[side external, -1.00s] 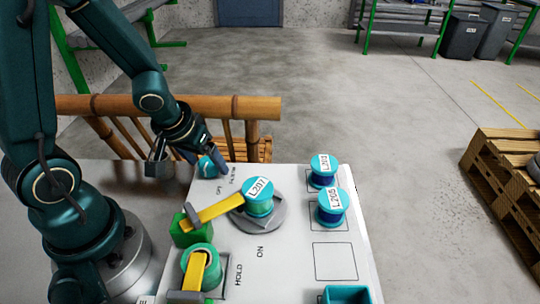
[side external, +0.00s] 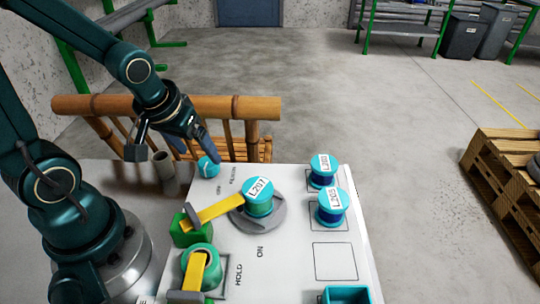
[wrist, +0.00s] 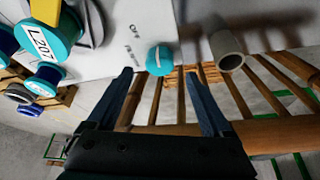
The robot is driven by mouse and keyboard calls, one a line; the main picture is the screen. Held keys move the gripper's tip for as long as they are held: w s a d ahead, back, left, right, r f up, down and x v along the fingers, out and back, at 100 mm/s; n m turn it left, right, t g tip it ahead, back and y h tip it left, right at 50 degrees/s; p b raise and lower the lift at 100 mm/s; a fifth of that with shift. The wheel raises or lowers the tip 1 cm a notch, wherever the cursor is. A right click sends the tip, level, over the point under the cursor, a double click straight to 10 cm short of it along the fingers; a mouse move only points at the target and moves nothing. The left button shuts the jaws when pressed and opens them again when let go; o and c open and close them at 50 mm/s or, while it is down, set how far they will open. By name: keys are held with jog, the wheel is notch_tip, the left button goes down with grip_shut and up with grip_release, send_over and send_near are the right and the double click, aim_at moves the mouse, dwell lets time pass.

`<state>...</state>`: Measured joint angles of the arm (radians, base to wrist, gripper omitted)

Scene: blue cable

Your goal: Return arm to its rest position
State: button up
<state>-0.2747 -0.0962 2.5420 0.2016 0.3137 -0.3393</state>
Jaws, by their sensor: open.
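My gripper (side external: 203,158) hangs above the far left corner of the white panel (side external: 290,190). In the wrist view my gripper (wrist: 162,88) has its two dark blue fingers spread wide with nothing between them. A small teal knob (side external: 208,168) sits on the panel's far left corner, just below the fingertips. It also shows in the wrist view (wrist: 160,60), beyond the fingertips and apart from them. My arm is bent over the table, with the gripper tilted downward.
Spools labelled L207 (side external: 258,197), L203 (side external: 323,170) and L205 (side external: 332,207) stand on the panel. A yellow lever (side external: 217,210) reaches the L207 spool. A grey tube (side external: 164,166) stands left of the panel. A bamboo railing (side external: 240,107) runs behind the gripper.

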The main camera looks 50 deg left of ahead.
jog(key=s+d+r+m+t+h, duration=0.1)
jog(key=s+d+r+m, duration=0.4)
jog(key=r, duration=0.4)
jog(key=shift+s+d+t+h, duration=0.3)
jog(key=shift+s+d+h, duration=0.15)
jog(key=shift+d, duration=0.8)
